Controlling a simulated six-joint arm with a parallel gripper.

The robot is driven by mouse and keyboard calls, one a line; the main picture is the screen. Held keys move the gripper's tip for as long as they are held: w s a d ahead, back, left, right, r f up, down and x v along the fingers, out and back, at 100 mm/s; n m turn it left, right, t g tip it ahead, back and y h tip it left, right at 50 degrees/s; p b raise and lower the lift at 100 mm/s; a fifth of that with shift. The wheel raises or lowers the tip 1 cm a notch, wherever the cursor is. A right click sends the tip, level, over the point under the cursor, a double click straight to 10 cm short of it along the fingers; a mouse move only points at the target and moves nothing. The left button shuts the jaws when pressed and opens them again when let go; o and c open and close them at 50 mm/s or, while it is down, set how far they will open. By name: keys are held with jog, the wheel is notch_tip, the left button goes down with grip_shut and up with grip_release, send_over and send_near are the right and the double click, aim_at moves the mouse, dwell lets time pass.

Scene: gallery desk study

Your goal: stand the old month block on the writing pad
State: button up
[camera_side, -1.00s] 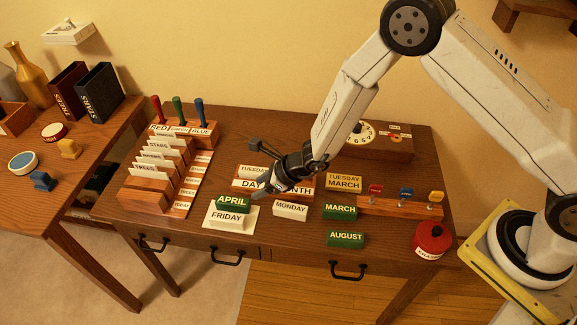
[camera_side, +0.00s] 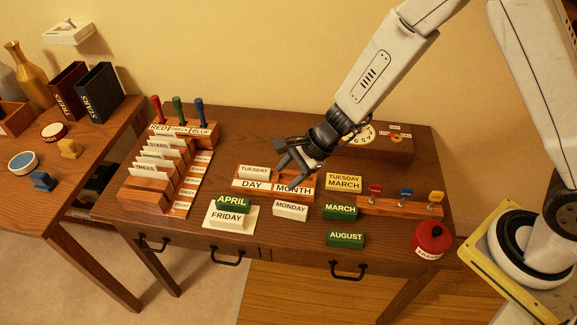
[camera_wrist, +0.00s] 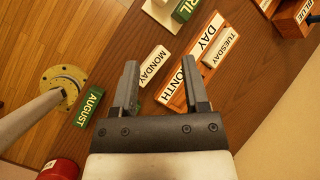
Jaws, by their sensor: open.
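The green APRIL block (camera_side: 232,203) stands on the white writing pad (camera_side: 252,213), behind the white FRIDAY block (camera_side: 227,220). Part of APRIL also shows at the top of the wrist view (camera_wrist: 186,9). The wooden calendar stand (camera_side: 250,184) holds a white TUESDAY block (camera_side: 254,173) on its DAY side. No block shows on its MONTH side, partly covered by my gripper. My gripper (camera_side: 286,176) is open and empty above the MONTH side. In the wrist view its fingers (camera_wrist: 160,68) are apart with nothing between them.
A white MONDAY block (camera_side: 290,210) and green MARCH (camera_side: 340,212) and AUGUST (camera_side: 345,240) blocks stand in front and to the right. A yellow TUESDAY MARCH card (camera_side: 344,182) is behind. A red pot (camera_side: 431,240) stands near the right edge. A card rack (camera_side: 165,175) is at left.

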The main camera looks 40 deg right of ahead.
jog(key=s+d+r+n+h, duration=0.3)
jog(key=s+d+r+n, duration=0.1)
jog(key=s+d+n, duration=0.3)
jog(key=s+d+r+n+h, duration=0.3)
jog(key=s+d+r+n, duration=0.2)
jog(key=s+d+n, duration=0.2)
jog(key=d+n, duration=0.2)
jog(key=n, duration=0.1)
jog(key=shift+d+r+n+g, duration=0.3)
jog(key=shift+d+n+g, duration=0.1)
